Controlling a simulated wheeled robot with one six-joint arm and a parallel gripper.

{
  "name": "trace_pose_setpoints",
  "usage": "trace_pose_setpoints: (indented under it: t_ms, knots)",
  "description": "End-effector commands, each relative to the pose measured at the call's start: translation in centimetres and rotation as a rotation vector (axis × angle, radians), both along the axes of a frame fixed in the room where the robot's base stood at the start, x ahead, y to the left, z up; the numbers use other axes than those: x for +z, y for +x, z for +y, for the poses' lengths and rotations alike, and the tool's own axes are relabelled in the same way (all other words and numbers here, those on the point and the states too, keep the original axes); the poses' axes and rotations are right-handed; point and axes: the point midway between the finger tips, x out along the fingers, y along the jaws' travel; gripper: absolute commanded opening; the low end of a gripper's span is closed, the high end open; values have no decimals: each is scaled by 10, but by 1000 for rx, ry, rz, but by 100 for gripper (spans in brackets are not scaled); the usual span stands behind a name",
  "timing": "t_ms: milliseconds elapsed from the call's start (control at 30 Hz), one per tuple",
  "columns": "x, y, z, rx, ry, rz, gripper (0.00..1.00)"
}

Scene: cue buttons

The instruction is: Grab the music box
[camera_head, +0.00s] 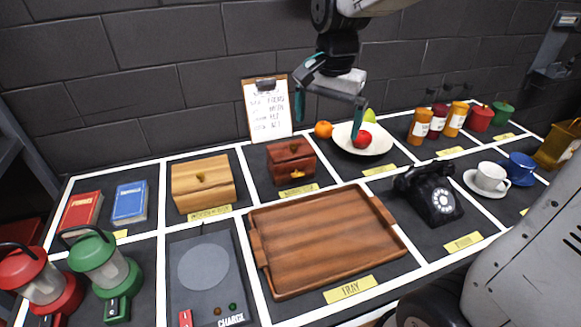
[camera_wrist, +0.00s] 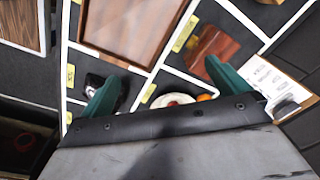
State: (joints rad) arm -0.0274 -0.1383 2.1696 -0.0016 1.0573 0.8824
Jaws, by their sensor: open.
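The small dark reddish-brown wooden box with a gold mark on its front (camera_head: 291,162), which I take for the music box, stands in its own square behind the tray; its label is too blurred to read surely. It also shows in the wrist view (camera_wrist: 212,52), close to the right finger. A larger light-brown wooden box (camera_head: 202,184) stands to its left. My gripper (camera_head: 328,113) is open and empty, above and a little right of the dark box, in front of the wall. In the wrist view its two green fingers (camera_wrist: 163,88) are spread wide.
A brown tray (camera_head: 325,290) lies in front of the dark box. A clipboard (camera_head: 267,108) leans on the wall behind it. A plate of fruit (camera_head: 361,146) is to the right, with a black telephone (camera_head: 431,195) nearer. Lanterns (camera_head: 101,262) stand at left.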

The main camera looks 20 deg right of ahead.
Motion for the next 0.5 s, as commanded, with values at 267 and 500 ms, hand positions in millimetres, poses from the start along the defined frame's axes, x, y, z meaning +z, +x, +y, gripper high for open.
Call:
trace_pose_setpoints:
  t_ms: [267,500]
  knots:
    - [-59,100,10,-390,13,36,100]
    - [-107,153,17,-636,18,49,100]
